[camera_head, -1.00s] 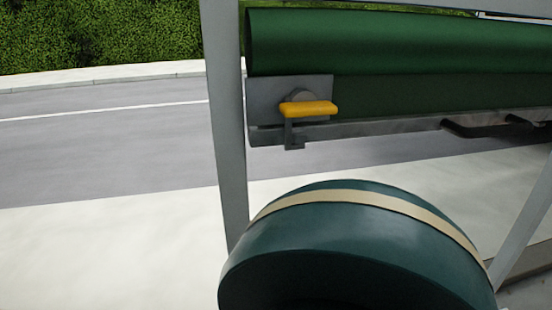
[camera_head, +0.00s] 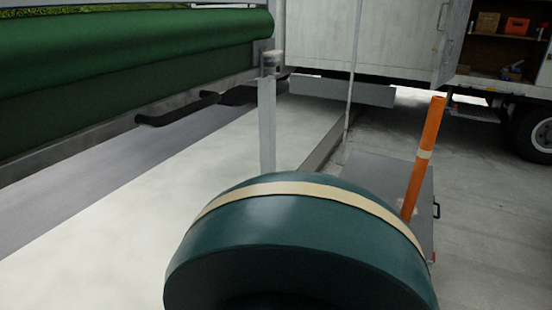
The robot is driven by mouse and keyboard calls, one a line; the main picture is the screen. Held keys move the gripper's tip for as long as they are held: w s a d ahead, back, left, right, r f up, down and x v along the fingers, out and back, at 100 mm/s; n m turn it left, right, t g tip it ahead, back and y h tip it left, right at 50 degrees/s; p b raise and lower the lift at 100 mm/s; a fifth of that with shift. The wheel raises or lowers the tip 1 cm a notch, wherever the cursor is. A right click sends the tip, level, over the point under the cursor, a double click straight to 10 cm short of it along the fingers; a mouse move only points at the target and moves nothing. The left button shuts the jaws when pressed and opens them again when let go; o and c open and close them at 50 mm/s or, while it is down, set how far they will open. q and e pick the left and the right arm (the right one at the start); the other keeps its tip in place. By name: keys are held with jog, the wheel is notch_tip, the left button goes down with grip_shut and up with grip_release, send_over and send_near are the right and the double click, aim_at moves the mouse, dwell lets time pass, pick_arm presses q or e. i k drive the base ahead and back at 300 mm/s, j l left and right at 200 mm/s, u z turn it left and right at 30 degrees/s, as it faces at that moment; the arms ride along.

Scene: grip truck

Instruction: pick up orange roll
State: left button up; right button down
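The orange roll (camera_head: 427,132) is a long thin tube with a pale band about halfway along. It stands nearly upright right of centre in the head view, its top leaning slightly right. Its lower end is at a flat grey surface (camera_head: 372,169); I cannot tell exactly what supports it. Neither of my grippers is in view.
A large green roll (camera_head: 150,48) lies on a metal rack at upper left. A white truck (camera_head: 395,30) with open shelves stands behind. Grey pavement (camera_head: 490,220) to the right is clear.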

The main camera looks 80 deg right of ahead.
aim_at(437, 105)
jog(key=k+l+z, duration=0.1)
jog(key=z, duration=3.5)
